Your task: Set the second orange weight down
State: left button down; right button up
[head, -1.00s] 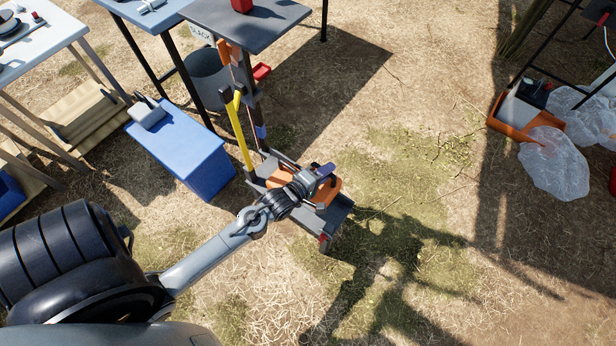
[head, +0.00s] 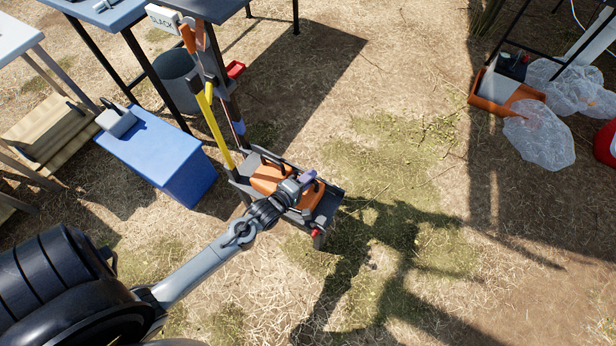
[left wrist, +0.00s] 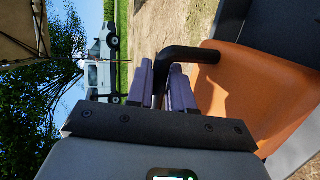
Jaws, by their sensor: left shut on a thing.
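My left gripper (head: 307,181) reaches over the low dark platform of an upright cart (head: 335,199). In the left wrist view its purple fingers (left wrist: 174,92) are closed on a black bar handle (left wrist: 196,54). The handle belongs to an orange weight (left wrist: 258,92), whose broad side fills the right of that view. In the head view this held weight (head: 322,206) is partly hidden under the gripper, at the platform's right part. Another orange weight (head: 266,178) sits just left of it on the platform. Whether the held weight touches the platform cannot be told. My right gripper is not in view.
A yellow bar (head: 217,130) rises at the cart's left side. A blue box (head: 165,150) stands left of the cart, with a grey bucket (head: 180,78) behind. Tables stand at the upper left. Open dry grass lies right of the cart.

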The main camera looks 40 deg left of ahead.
pick_arm(q)
jog(key=shift+w+f, duration=0.15)
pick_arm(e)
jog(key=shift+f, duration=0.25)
pick_arm(q)
jog(key=c, duration=1.3)
grip_release()
jog(key=shift+f, duration=0.2)
jog(key=o, duration=0.3)
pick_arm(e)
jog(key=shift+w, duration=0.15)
